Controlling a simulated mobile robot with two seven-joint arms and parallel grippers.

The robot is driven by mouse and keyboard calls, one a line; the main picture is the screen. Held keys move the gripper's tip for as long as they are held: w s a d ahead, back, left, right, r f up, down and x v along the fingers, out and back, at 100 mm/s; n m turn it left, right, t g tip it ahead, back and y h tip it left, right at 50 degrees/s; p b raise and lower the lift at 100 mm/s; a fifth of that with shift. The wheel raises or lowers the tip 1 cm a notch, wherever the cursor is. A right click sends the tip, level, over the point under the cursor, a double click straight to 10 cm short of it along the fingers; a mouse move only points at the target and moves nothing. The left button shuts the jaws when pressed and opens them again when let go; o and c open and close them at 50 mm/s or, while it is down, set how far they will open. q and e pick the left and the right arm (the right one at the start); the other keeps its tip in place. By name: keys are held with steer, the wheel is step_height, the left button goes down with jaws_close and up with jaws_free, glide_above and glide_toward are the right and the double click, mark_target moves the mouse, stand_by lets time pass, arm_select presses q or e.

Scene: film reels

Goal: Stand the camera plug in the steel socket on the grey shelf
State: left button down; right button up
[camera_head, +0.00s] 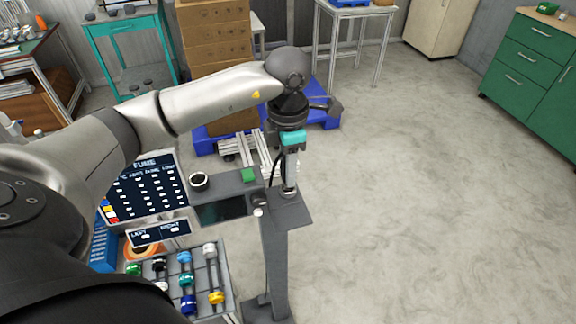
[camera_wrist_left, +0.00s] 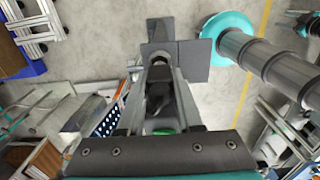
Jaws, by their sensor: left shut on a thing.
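My left gripper (camera_head: 289,183) points straight down over the small grey shelf (camera_head: 298,208) on its post. The shelf also shows in the left wrist view (camera_wrist_left: 195,60), beyond the fingertips. My left gripper (camera_wrist_left: 160,85) is shut on a dark piece, the camera plug (camera_wrist_left: 155,105), which sits between its fingers. In the head view the fingers largely hide the plug. A pale steel ring, seemingly the steel socket (camera_wrist_left: 158,57), shows at the fingertips in the wrist view. I cannot tell whether the plug is in it or just above. My right gripper is not in view.
A dark labelled board (camera_head: 150,185) and a rack of coloured spools (camera_head: 187,280) stand to the left.

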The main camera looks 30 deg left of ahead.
arm_select(q)
steer(key=shift+f+b, duration=1.2)
steer(key=shift+f, duration=0.3)
steer(key=c, duration=0.5)
jaws_free()
steer(key=shift+r, duration=0.1)
step_height(320, 180, up, 14)
steer(key=shift+f+p, duration=0.15)
steer(key=shift+p, duration=0.35)
steer(key=shift+r, duration=0.8)
steer(key=shift+s, duration=0.1)
